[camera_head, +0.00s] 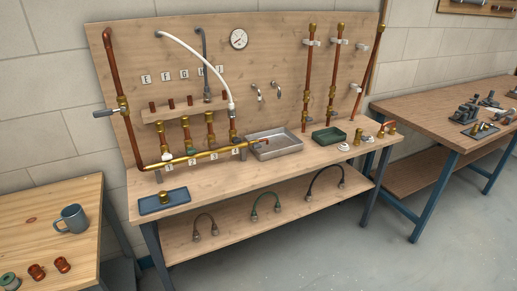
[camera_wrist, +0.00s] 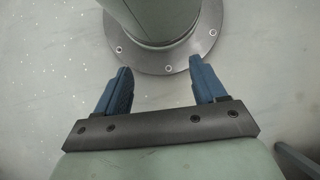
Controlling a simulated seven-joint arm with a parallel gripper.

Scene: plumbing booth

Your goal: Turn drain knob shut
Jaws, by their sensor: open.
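A brass manifold pipe (camera_head: 205,156) runs along the front of the bench's wooden back panel, with several upright brass valves above it. A small dark fitting (camera_head: 242,153) sits on the pipe near the grey metal tray (camera_head: 275,146). I cannot tell for certain which part is the drain knob or how it is turned. My gripper (camera_wrist: 161,68) shows only in the wrist view. Its two blue fingers are apart with nothing between them. Below it are the floor and my round base flange, so it is away from the bench.
A white hose (camera_head: 205,62) arches down to the manifold. A blue tray (camera_head: 163,201) holds a brass fitting at the bench's left. A green tray (camera_head: 329,138) and small fittings lie at right. A side table (camera_head: 60,205) with a mug (camera_head: 73,219) stands at left. The bench's front edge is mostly clear.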

